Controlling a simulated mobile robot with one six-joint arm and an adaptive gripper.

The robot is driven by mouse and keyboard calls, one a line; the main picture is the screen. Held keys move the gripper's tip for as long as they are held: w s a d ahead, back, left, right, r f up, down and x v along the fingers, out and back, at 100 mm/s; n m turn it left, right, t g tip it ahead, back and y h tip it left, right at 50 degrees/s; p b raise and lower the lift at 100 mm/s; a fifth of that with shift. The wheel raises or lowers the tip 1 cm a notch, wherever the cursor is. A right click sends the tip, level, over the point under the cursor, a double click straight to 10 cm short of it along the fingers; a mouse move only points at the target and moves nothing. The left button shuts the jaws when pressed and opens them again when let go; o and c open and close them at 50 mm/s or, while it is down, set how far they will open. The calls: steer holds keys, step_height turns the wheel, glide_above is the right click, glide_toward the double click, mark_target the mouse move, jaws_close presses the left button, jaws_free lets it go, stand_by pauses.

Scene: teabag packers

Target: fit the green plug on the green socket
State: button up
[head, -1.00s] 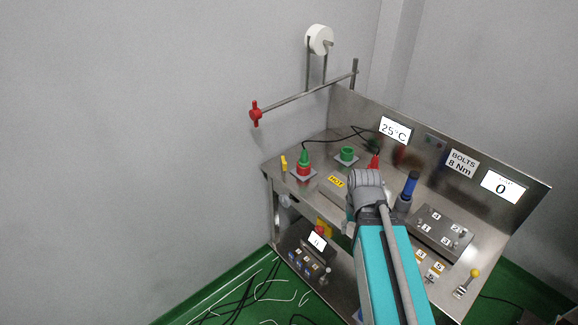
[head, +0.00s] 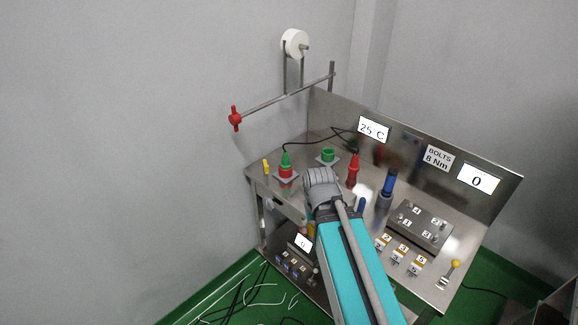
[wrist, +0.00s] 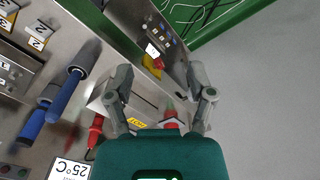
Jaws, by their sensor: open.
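The green plug (head: 285,159) stands upright on the red socket (head: 286,172), at the left end of the steel bench, with a black cable at its top. The green socket (head: 328,154) is a short, open ring on a plate to its right, with nothing on it. In the head view my wrist is in front of and right of the green plug, and my fingers are hidden. In the wrist view my gripper (wrist: 160,88) is open with nothing held. A small red part (wrist: 171,116) shows low between its fingers, mostly hidden by the gripper body.
A red plug (head: 353,170) stands right of the green socket, with blue-handled tools (head: 388,184) beyond it. A small yellow part (head: 266,167) stands left of the red socket. A yellow HOT label (wrist: 137,123) lies near my left finger. The back panel (head: 415,135) bounds the bench.

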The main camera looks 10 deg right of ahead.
steer(key=w+a+f+m+t+h+b, duration=0.1)
steer(key=w+f+m+t+h+b, duration=0.3)
steer(key=w, duration=0.6)
steer(key=w+a+f+m+h+b, duration=0.15)
steer(key=w+b, duration=0.35)
steer(key=w, duration=0.5)
steer(key=w+a+r+m+t+h+b, duration=0.1)
steer(key=w+a+t+h+b, duration=0.1)
steer(key=w, duration=0.6)
steer(key=w+a+r+m+t+h+b, duration=0.1)
steer(key=w+a+m+t+h+b, duration=0.1)
steer(key=w+a+t+b, duration=0.2)
steer(key=w+a, duration=0.2)
steer(key=w, duration=0.2)
steer(key=shift+a+b, duration=0.3)
steer(key=shift+a, duration=0.05)
steer(key=b, duration=0.3)
glide_above(286, 164)
steer(key=s+a, duration=0.2)
steer(key=a, duration=0.2)
steer(key=shift+w+d+f, duration=0.15)
steer(key=shift+f, duration=0.6)
steer(key=shift+w+d+f, duration=0.1)
steer(key=shift+f, duration=0.65)
